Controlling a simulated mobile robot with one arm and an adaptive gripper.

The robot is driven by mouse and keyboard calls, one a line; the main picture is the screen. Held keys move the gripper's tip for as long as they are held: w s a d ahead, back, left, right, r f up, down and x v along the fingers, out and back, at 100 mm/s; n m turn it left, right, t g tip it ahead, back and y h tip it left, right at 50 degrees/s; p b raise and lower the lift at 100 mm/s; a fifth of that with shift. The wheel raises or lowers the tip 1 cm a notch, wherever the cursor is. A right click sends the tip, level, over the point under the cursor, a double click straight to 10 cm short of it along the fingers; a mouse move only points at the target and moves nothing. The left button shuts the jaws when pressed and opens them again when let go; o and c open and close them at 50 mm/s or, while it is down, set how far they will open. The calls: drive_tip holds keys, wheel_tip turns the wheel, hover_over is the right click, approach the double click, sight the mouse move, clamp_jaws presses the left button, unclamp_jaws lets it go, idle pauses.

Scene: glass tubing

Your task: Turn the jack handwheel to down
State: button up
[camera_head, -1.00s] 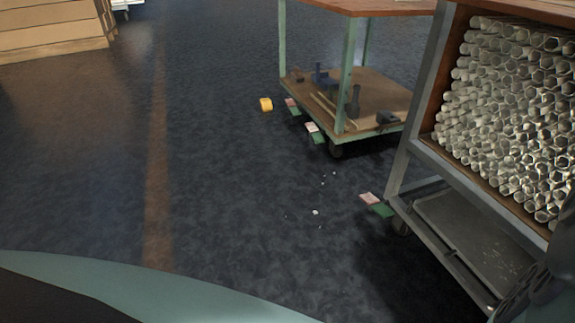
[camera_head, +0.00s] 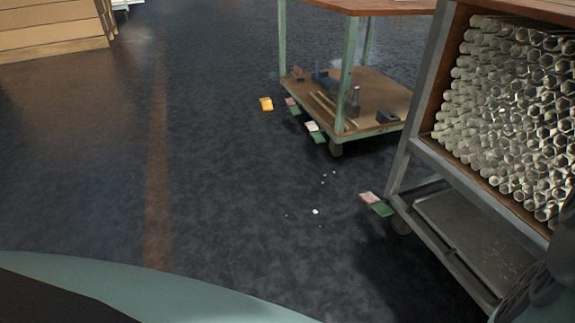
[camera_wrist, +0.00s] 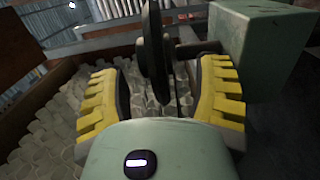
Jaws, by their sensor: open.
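In the wrist view a dark, thin round wheel (camera_wrist: 153,45), likely the jack handwheel, is seen nearly edge-on. It stands upright between the two yellow-padded fingers of my gripper (camera_wrist: 162,92). My gripper is open, with visible gaps on both sides of the wheel, the wider one to the right. I cannot tell how deep the wheel reaches between the fingers. A green box-like housing (camera_wrist: 262,48) is just right of the wheel, close behind the right finger. The handwheel is not clearly visible in the head view.
Stacked glass tubes (camera_head: 510,110) fill a rack at right in the head view; tubes (camera_wrist: 50,130) also lie left of my gripper. A green-legged cart (camera_head: 345,85) stands behind.

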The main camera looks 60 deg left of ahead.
drive_tip(key=shift+a, duration=0.1)
drive_tip(key=v, duration=1.1)
drive_tip(key=shift+a, duration=0.3)
drive_tip(key=shift+w+a, duration=0.1)
drive_tip(key=shift+w, duration=0.1)
drive_tip(key=shift+r, duration=0.1)
